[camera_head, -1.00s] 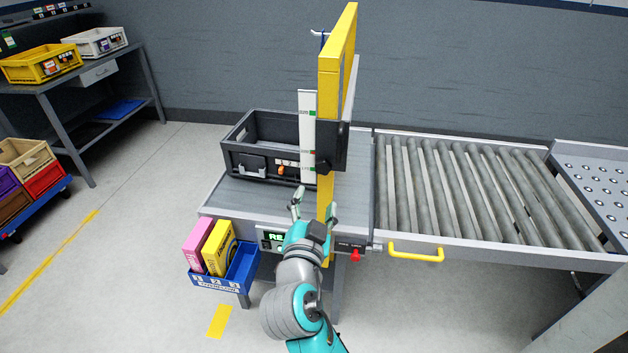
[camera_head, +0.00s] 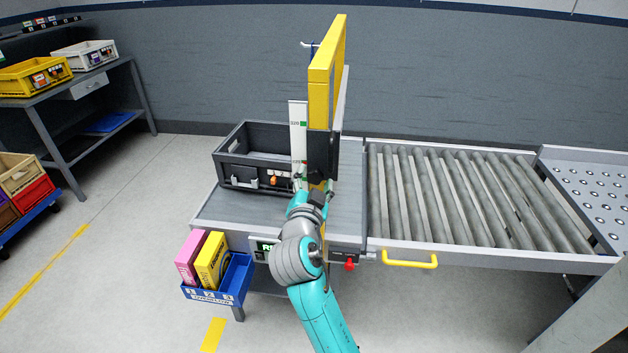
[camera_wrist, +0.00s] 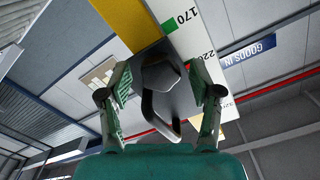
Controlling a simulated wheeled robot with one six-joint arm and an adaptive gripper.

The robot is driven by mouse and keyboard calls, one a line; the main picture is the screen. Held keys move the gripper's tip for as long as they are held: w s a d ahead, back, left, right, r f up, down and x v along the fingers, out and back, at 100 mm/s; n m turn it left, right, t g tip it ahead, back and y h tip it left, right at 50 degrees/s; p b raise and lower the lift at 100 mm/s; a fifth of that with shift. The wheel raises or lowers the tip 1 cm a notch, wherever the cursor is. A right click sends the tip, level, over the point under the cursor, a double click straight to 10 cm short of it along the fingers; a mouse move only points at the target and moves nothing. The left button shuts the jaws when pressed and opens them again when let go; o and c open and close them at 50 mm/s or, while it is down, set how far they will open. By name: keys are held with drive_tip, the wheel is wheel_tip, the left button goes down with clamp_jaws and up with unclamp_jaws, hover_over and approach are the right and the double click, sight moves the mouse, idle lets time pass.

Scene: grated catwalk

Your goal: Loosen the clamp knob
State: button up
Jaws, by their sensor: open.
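A dark grey clamp knob (camera_wrist: 163,72) shows in the wrist view between the two fingers of my gripper (camera_wrist: 160,88), with a finger on each side. A dark loop-like part hangs just below it. Gaps appear between the knob and both fingers, and my gripper is open. In the head view my gripper (camera_head: 313,184) is in front of the yellow post's dark clamp block (camera_head: 319,148), at its lower end. There my gripper and arm hide the knob. A white scale strip (camera_head: 298,125) with green marks stands left of the block; it also shows in the wrist view (camera_wrist: 212,55).
A black crate (camera_head: 232,178) sits on the table left of the post. A roller conveyor (camera_head: 460,190) with a yellow handle (camera_head: 410,261) extends right. A red button (camera_head: 350,264) is on the table front. A blue bin (camera_head: 232,285) with pink and yellow boxes hangs at front left.

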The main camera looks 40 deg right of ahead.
drive_tip(key=c, duration=1.1)
drive_tip(key=shift+c, duration=0.2)
drive_tip(key=shift+n, duration=0.3)
drive_tip(key=n, duration=0.5)
drive_tip(key=shift+n, duration=0.3)
drive_tip(key=n, duration=1.1)
drive_tip(key=shift+n, duration=0.4)
drive_tip(key=n, duration=0.6)
